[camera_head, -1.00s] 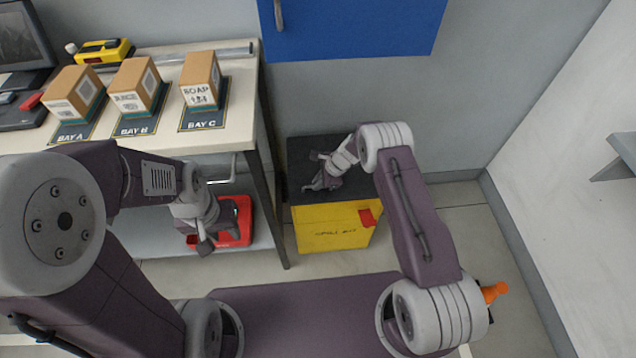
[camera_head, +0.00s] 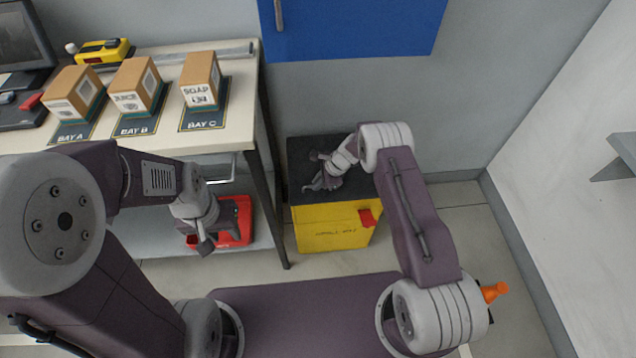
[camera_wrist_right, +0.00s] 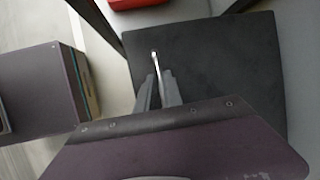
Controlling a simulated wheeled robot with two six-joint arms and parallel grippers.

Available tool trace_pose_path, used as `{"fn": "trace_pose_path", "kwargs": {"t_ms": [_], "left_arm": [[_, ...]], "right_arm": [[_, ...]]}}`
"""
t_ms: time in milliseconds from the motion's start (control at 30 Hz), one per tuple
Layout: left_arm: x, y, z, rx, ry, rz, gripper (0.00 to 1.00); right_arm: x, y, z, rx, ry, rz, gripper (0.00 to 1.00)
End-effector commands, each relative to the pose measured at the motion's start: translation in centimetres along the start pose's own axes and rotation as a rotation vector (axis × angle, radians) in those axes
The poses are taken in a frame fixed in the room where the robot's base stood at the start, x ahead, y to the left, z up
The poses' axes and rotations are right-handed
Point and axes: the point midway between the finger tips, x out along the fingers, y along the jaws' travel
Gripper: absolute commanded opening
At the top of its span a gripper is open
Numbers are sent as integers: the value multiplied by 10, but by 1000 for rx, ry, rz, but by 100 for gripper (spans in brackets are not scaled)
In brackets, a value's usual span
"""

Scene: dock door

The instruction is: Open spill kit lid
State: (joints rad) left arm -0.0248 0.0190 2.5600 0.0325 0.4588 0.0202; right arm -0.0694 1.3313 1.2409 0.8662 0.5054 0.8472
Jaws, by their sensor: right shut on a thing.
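The spill kit is a yellow box (camera_head: 334,228) with a dark lid (camera_head: 298,152), standing on the floor against the back wall. A red latch (camera_head: 367,217) is on its front. The lid looks closed and fills much of the right wrist view (camera_wrist_right: 235,65). My right gripper (camera_head: 310,186) is at the left part of the lid. In the wrist view its fingers (camera_wrist_right: 157,82) are close together around a thin, pale metal handle (camera_wrist_right: 155,60) on the lid. My left gripper (camera_head: 206,243) hangs by the table's lower shelf, away from the kit; its jaw opening is unclear.
A table (camera_head: 232,130) at left holds several boxes on bay mats and a yellow device (camera_head: 103,51). A red bin (camera_head: 236,222) sits on its lower shelf. A blue cabinet (camera_head: 350,28) hangs above the kit.

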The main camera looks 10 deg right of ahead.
Motion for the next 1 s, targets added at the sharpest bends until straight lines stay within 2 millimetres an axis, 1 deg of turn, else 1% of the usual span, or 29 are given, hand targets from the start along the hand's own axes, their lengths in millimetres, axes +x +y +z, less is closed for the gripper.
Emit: {"fn": "trace_pose_path", "kwargs": {"t_ms": [300,467,667,800,900,1000], "left_arm": [[-1,0,0,0,0,0,36],[-6,0,-1,0,0,0,36],[-20,0,-2,0,0,0,36],[-26,0,-3,0,0,0,36],[-26,0,-3,0,0,0,36],[-23,0,-2,0,0,0,36]], "right_arm": [[-1,0,0,0,2,0,0],[-10,-6,4,-2,1,-2,0],[-39,-26,16,-2,0,-10,0],[-63,-47,26,-4,0,-15,0],[-78,-64,32,-4,0,-18,0],[-86,-76,36,-3,-1,-18,0]]}}
